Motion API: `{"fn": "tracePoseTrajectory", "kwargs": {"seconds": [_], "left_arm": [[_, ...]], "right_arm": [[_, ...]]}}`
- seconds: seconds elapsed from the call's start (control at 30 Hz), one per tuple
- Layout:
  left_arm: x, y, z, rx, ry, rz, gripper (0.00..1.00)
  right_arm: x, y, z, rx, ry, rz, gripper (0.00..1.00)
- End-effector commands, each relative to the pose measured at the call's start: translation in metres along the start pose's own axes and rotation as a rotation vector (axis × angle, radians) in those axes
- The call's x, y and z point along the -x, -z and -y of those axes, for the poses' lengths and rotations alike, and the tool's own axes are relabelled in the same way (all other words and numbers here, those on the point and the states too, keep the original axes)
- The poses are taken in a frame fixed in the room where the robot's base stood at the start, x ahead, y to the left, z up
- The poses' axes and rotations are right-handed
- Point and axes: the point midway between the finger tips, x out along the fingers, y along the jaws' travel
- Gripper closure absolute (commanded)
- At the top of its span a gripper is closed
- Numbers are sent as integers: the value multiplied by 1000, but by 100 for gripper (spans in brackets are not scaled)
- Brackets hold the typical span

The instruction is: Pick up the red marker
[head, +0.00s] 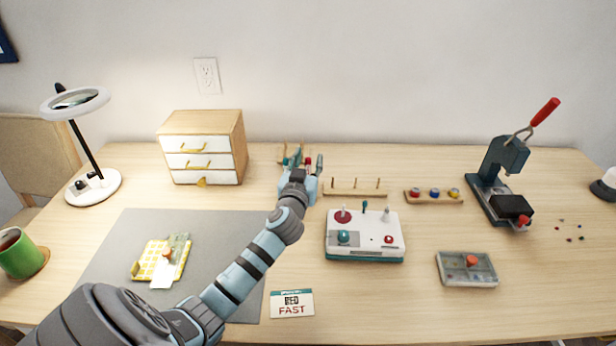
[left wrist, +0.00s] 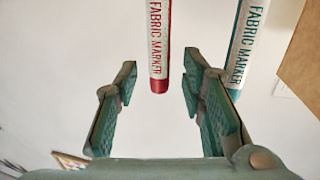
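The red fabric marker (left wrist: 158,45) hangs down from the top of the left wrist view, red end lowest. My left gripper (left wrist: 160,85) is open, with one finger on each side of the red marker's line. The marker's end appears between the fingertips, and I see no contact. A teal fabric marker (left wrist: 248,45) is just right of it, beyond the right finger. In the head view my left gripper (head: 303,166) is at the marker rack (head: 281,153) at the back of the table and hides most of it. My right gripper is not in view.
A wooden drawer box (head: 243,140) stands left of the rack. A peg rail (head: 354,193) and a white device (head: 364,254) are to its right. A card (head: 291,304) reading "RED FAST" lies in front. A press (head: 505,165) stands at right.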

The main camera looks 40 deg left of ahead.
Motion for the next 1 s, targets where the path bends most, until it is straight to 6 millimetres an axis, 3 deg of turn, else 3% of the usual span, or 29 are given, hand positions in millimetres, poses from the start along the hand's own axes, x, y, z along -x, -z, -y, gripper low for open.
{"fn": "tracePoseTrajectory", "kwargs": {"seconds": [0.17,0.43,0.77,0.87,1.0], "left_arm": [[-2,0,0,0,-1,0,63],[-1,0,0,0,-1,0,100],[-1,2,0,0,-1,0,100],[-1,10,0,1,-1,-1,100],[-1,36,0,1,-2,-3,100]], "right_arm": [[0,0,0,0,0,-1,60],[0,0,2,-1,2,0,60],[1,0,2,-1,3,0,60],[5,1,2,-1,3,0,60],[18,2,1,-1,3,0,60]]}}
